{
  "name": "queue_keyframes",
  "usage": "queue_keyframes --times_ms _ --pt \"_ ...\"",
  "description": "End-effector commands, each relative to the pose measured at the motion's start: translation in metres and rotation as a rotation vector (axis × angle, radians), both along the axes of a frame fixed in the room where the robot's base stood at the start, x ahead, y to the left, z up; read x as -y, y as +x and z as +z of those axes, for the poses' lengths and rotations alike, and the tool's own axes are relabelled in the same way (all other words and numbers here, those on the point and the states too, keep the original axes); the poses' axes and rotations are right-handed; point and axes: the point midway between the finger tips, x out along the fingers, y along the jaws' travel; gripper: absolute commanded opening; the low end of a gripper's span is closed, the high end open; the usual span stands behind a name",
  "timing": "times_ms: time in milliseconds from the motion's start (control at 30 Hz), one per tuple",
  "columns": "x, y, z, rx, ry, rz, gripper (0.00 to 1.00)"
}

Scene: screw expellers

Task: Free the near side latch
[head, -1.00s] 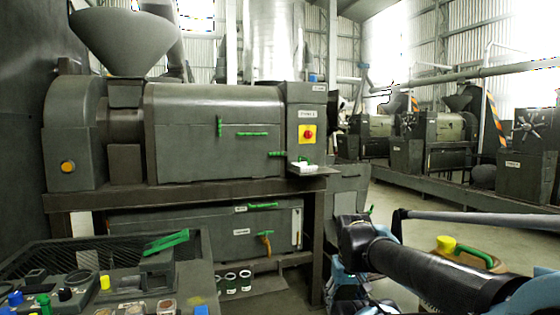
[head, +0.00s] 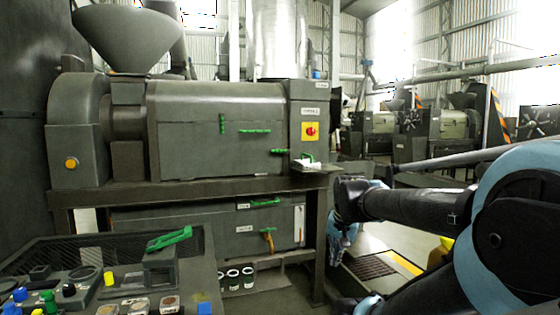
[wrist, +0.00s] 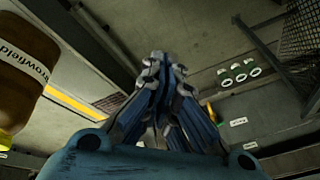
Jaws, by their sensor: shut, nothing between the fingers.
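The expeller (head: 220,150) stands in the head view, with a grey barrel housing. Its front carries an upright green handle (head: 222,124), a level green bar (head: 254,131) and a green handle (head: 277,151) at the right. I cannot tell which of these is the near side latch. My gripper (head: 345,245) hangs pointing down, right of the expeller stand and below the handles, apart from them. In the wrist view my gripper (wrist: 163,62) has its blue-grey fingers together, with nothing held.
A lower cabinet (head: 210,230) has a green handle (head: 265,202) and an orange lever (head: 268,238). Three white-rimmed cups (head: 233,280) sit below it. A brown labelled jug (wrist: 25,65) stands at the wrist view's left.

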Motion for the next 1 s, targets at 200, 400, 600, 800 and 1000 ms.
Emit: queue_keyframes --times_ms 200,400,600,800,1000 --pt "-0.011 0.061 0.042 0.055 0.111 -0.217 0.0" --pt "-0.022 0.118 0.077 0.096 0.226 -0.415 0.0" --pt "-0.034 0.176 0.108 0.128 0.355 -0.61 0.0" --pt "-0.047 0.234 0.135 0.15 0.494 -0.799 0.0" --pt "-0.06 0.294 0.159 0.158 0.644 -0.985 0.0"
